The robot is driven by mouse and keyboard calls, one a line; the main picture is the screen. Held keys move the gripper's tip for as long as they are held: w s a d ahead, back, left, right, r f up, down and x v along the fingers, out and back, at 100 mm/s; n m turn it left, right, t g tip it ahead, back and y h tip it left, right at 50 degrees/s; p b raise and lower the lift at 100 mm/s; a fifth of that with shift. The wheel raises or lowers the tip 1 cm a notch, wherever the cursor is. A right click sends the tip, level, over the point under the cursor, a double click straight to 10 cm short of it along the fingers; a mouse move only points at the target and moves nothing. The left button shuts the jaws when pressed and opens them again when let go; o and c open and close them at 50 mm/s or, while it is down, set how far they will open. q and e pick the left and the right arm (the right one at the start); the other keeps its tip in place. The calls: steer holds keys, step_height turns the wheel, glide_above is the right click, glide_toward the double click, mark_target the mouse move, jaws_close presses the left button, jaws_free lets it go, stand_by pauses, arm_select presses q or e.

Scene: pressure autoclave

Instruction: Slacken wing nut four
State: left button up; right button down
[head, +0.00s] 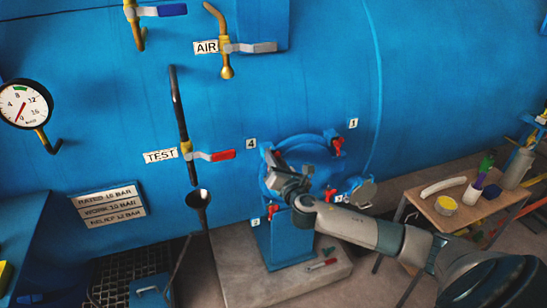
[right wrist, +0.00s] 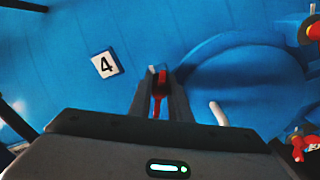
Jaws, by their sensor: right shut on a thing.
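Wing nut four (right wrist: 158,92) is red and sits beside the white label 4 (right wrist: 106,64) at the upper left of the round blue hatch (head: 322,140). The label also shows in the head view (head: 251,143). My right gripper (head: 273,163) reaches in from the lower right across the hatch. In the right wrist view its two dark fingers (right wrist: 160,86) are shut on the red nut, one on each side. The fingers hide part of the nut. My left gripper is not in view.
Other red wing nuts sit round the hatch, one near label 1 (head: 338,145) and one at the lower left (head: 272,210). A red-handled TEST valve (head: 215,155) is to the left. A small table (head: 470,208) with several items stands at right.

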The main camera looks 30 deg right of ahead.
steer(key=shift+f, duration=0.1)
steer(key=c, duration=1.6)
jaws_free()
steer(key=shift+c, duration=0.2)
steer(key=shift+s, duration=0.1)
steer(key=b+v, duration=0.6)
steer(key=v, duration=1.1)
steer(key=shift+a+b, duration=0.15)
steer(key=shift+b, duration=0.2)
